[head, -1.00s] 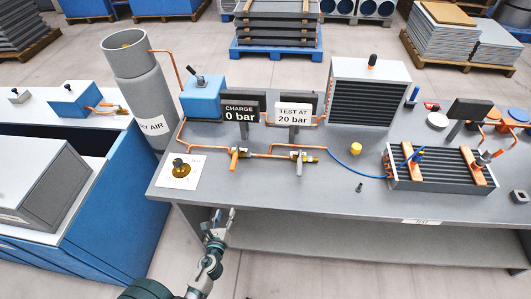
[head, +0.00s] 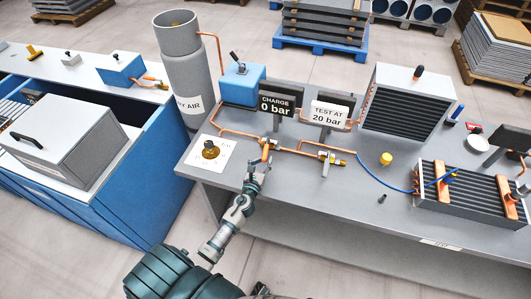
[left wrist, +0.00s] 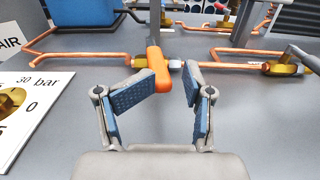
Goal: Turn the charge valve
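The charge valve (head: 266,151) has an orange lever and brass body, on the copper pipe below the sign reading CHARGE 0 bar (head: 279,103). In the left wrist view its orange lever (left wrist: 157,68) points toward me, between the tips of the blue-padded fingers. My left gripper (head: 256,170) is at the bench's front part, just in front of the lever. It also shows in the left wrist view (left wrist: 168,80), with its fingers apart and a gap visible on the right of the lever. I cannot tell whether the left finger touches it. My right gripper is not seen.
A brass knob (head: 210,149) on a white dial plate is to the left. A grey dry-air cylinder (head: 187,85) and finned coils (head: 470,194) flank the piping.

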